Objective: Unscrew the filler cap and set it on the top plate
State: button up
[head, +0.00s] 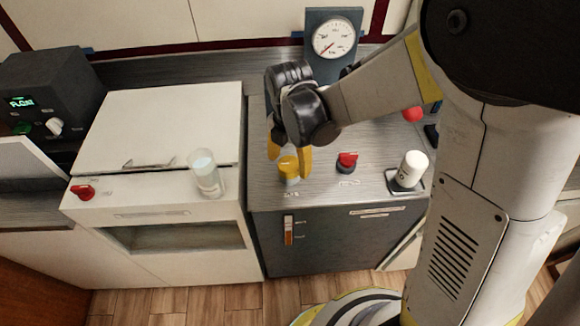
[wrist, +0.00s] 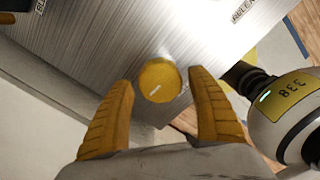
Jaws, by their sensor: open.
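The filler cap (head: 288,166) is yellow and round and sits on its neck on the brushed-metal top plate (head: 323,187) of the dark cabinet. In the wrist view the cap (wrist: 158,80) shows a short white mark on its top. My gripper (head: 289,158) has yellow fingers and points down at the cap. In the wrist view the gripper (wrist: 163,95) is open, with one finger on each side of the cap and visible gaps between. It holds nothing. I cannot tell the exact height of the fingertips against the cap.
A red knob (head: 347,161) and a white cylinder (head: 410,168) on a holder stand right of the cap. A pressure gauge (head: 334,40) rises behind. A clear glass (head: 206,174) stands on the white cabinet to the left. Bare plate lies between cap and red knob.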

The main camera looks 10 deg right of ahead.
jog(key=m, duration=0.7)
jog(key=shift+b, duration=0.3)
jog(key=m, duration=0.7)
jog(key=shift+m, duration=0.4)
jog(key=shift+b, duration=0.3)
jog(key=c, duration=1)
jog(key=shift+o, duration=0.2)
jog(key=n, duration=0.4)
jog(key=shift+n, duration=0.3)
jog(key=n, duration=0.4)
